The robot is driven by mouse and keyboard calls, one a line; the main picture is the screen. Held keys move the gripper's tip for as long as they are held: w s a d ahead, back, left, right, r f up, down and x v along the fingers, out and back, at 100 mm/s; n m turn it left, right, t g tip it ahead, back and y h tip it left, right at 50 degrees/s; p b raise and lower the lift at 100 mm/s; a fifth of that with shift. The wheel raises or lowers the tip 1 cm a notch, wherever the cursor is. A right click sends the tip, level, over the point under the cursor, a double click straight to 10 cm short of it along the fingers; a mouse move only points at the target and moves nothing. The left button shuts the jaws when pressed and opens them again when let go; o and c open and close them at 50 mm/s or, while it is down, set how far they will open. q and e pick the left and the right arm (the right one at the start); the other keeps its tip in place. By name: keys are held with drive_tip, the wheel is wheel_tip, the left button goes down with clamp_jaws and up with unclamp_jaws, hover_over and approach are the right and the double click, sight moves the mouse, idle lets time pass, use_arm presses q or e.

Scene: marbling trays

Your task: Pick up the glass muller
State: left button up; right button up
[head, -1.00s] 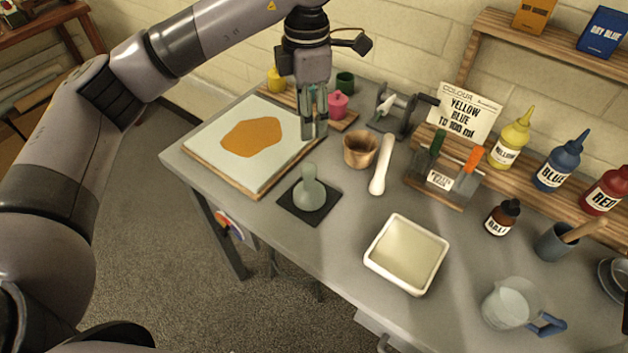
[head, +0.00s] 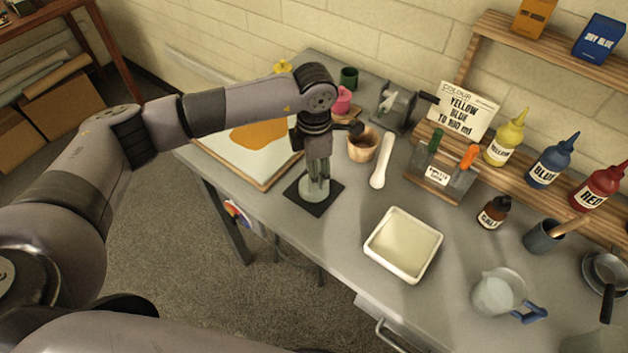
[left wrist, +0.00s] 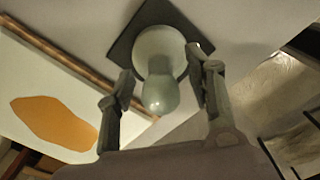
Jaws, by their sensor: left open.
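The pale green glass muller (head: 314,190) stands upright on a dark square mat (head: 328,206) near the table's front left edge. My left gripper (head: 318,176) points down over it, with its fingers around the upper part of the muller. In the left wrist view, the muller's knob (left wrist: 160,94) shows between the two open fingers of my left gripper (left wrist: 164,88), with a gap visible on both sides. The muller's base (left wrist: 157,46) rests on the mat (left wrist: 122,48). My right gripper is not in view.
A slab with an orange patch (head: 215,149) lies left of the mat.

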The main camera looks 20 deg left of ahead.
use_arm(q)
drive_tip(key=shift+f, duration=0.45)
clamp_jaws()
idle(0.3)
idle(0.5)
